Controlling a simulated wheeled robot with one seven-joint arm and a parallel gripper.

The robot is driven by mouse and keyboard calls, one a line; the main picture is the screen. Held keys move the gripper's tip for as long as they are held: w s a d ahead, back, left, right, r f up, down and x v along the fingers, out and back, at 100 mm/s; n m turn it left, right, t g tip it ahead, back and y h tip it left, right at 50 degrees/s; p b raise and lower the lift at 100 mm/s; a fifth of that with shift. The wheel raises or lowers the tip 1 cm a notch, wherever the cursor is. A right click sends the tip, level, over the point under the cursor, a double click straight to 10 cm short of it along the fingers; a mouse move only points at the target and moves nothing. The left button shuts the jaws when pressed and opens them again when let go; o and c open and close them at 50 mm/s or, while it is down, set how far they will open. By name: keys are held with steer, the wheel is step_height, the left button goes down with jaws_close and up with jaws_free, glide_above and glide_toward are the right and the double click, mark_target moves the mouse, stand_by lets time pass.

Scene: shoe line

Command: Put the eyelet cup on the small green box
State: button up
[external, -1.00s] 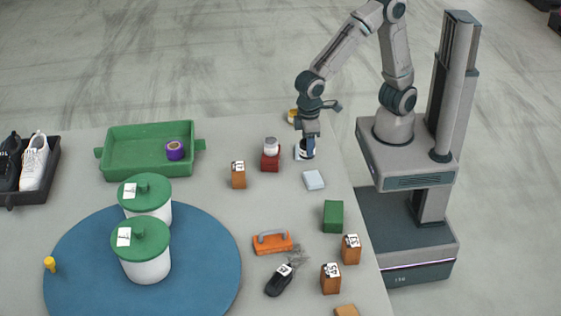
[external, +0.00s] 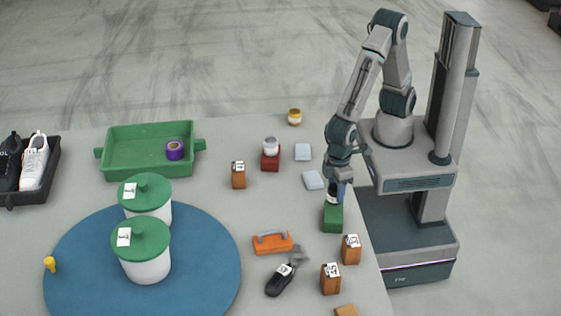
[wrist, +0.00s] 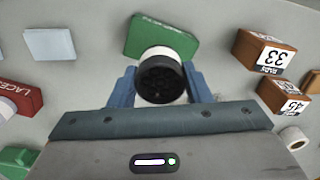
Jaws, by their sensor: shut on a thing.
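The eyelet cup (wrist: 160,78), a small white cup with dark contents, is between the fingers of my gripper (wrist: 160,88) in the wrist view. My gripper (external: 335,192) is shut on it. The small green box (external: 333,218) stands near the table's right edge. The cup is right over the box in the external view, partly hidden by the fingers. The green box (wrist: 150,38) also shows just beyond the cup in the wrist view. I cannot tell whether the cup touches the box top.
Orange-brown numbered boxes (external: 351,249) stand close in front of the green box. A pale blue-white card (external: 313,180) lies behind it.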

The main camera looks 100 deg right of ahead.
mark_target(335, 199)
steer(key=shift+f+b, duration=0.4)
steer(key=shift+f, duration=1.6)
steer(key=shift+f, duration=0.1)
steer(key=o, duration=1.1)
steer(key=shift+c, duration=0.2)
step_height(335, 199, up, 12)
steer(key=shift+r+p, duration=0.15)
steer(key=shift+p, duration=0.95)
